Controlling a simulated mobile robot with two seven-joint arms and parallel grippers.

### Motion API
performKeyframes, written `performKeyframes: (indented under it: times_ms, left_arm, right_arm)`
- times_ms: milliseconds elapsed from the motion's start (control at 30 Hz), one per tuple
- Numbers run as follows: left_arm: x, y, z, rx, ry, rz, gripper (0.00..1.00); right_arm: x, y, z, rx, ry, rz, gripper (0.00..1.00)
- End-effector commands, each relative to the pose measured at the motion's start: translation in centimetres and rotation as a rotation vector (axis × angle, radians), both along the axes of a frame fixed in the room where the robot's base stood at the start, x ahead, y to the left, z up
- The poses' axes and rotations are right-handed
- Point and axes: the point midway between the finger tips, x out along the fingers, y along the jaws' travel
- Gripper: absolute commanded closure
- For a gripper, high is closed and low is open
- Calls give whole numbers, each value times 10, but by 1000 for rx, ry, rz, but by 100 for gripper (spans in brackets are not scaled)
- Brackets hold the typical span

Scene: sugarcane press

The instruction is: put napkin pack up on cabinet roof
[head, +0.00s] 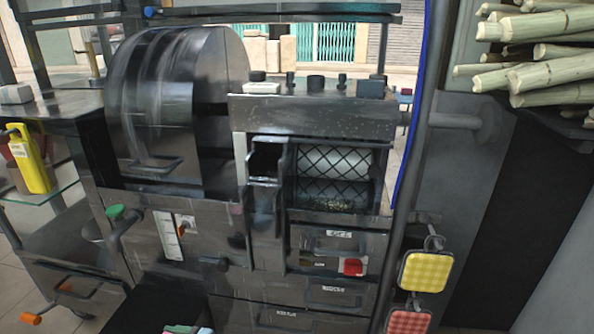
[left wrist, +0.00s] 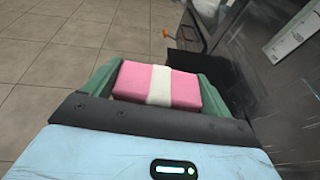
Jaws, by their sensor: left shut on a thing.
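The napkin pack is a pink block with a white band (left wrist: 157,84), seen in the left wrist view. My left gripper (left wrist: 155,85) is shut on it, with a green finger against each side. In the head view, only a small part of my left gripper (head: 187,329) shows at the bottom edge, and the pack cannot be made out clearly there. The dark metal press cabinet (head: 315,118) stands ahead. Several small dark items and a pale block stand along its flat top. My right gripper is not in view.
A rounded metal drum cover (head: 165,100) stands left of the cabinet top. A yellow bottle (head: 32,160) is on a glass shelf at the left. Sugarcane stalks (head: 540,45) lie at upper right. Yellow (head: 425,271) and red checked pads hang at lower right.

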Motion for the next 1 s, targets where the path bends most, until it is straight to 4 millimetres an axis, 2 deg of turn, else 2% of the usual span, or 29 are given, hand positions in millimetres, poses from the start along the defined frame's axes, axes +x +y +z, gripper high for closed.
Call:
performKeyframes:
  times_ms: [33, 267, 500, 700, 867, 900, 1000]
  left_arm:
    - [-2, -9, 16, -1, -9, -33, 45]
    - [-20, -42, 79, 5, -7, -181, 45]
    - [-54, -65, 139, 3, -6, -324, 45]
    - [-86, -72, 176, -3, -3, -422, 45]
    - [-109, -72, 199, -11, -3, -487, 45]
    - [-105, -72, 207, -3, 2, -507, 45]
    - [-100, -73, 220, -1, -1, -556, 45]
  right_arm:
    - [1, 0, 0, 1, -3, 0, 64]
    - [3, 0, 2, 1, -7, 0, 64]
    - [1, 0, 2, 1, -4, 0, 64]
    - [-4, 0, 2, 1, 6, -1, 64]
    - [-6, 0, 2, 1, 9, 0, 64]
    - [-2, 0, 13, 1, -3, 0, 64]
    - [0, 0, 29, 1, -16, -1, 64]
